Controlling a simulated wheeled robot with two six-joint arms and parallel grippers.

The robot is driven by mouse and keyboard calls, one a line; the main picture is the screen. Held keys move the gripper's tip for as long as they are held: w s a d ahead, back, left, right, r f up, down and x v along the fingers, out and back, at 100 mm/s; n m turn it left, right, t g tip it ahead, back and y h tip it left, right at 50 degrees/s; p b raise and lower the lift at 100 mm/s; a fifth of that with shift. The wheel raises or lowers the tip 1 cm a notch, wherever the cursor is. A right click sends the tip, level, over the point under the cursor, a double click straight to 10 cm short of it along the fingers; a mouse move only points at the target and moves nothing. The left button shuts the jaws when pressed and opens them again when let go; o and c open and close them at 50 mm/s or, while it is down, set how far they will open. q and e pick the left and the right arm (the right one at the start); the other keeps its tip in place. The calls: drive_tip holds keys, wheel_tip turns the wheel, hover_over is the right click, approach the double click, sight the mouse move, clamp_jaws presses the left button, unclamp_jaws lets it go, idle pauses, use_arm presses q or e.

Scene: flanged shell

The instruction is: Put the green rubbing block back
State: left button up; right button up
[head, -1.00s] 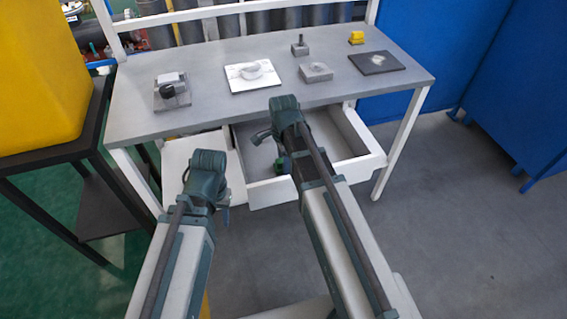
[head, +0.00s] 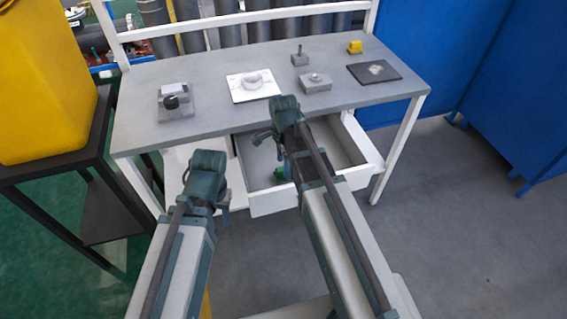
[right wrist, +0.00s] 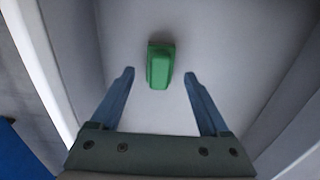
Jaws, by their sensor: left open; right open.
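The green rubbing block (head: 279,174) lies on the floor of the open white drawer (head: 282,200) under the workbench. In the right wrist view the block (right wrist: 160,66) lies just beyond and between the fingertips, its long side pointing away from me. My right gripper (right wrist: 160,76) is open and empty, above the drawer floor. In the head view my right gripper (head: 272,150) is over the drawer and its arm hides part of the drawer. My left gripper (head: 208,192) is open, left of the drawer, with its fingers mostly hidden.
The grey workbench top (head: 210,118) carries a white plate (head: 254,92) with a round part, a dark mat (head: 374,72), a yellow block (head: 354,47) and several grey blocks. A dark side table (head: 60,165) with a yellow container (head: 45,80) stands left. Blue panels stand right.

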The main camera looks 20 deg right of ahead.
wheel_tip(320, 180, up, 8)
drive_tip(key=p, duration=0.7)
drive_tip(key=s+a+n, duration=0.3)
drive_tip(key=s+n, duration=0.1)
drive_tip(key=n, duration=0.3)
drive_tip(key=s+a+n, duration=0.4)
drive_tip(key=s+n, duration=0.1)
drive_tip(key=n, duration=0.2)
drive_tip(key=s+a+n+h, duration=0.1)
drive_tip(key=s+a+n, duration=0.2)
drive_tip(key=s+n, duration=0.2)
drive_tip(key=shift+s+a+r+n, duration=0.1)
drive_tip(key=shift+n, duration=0.5)
drive_tip(key=shift+s+a+r+n, duration=0.1)
drive_tip(key=shift+n, duration=0.5)
drive_tip(key=shift+r+p, duration=0.35)
drive_tip(key=shift+p, duration=0.05)
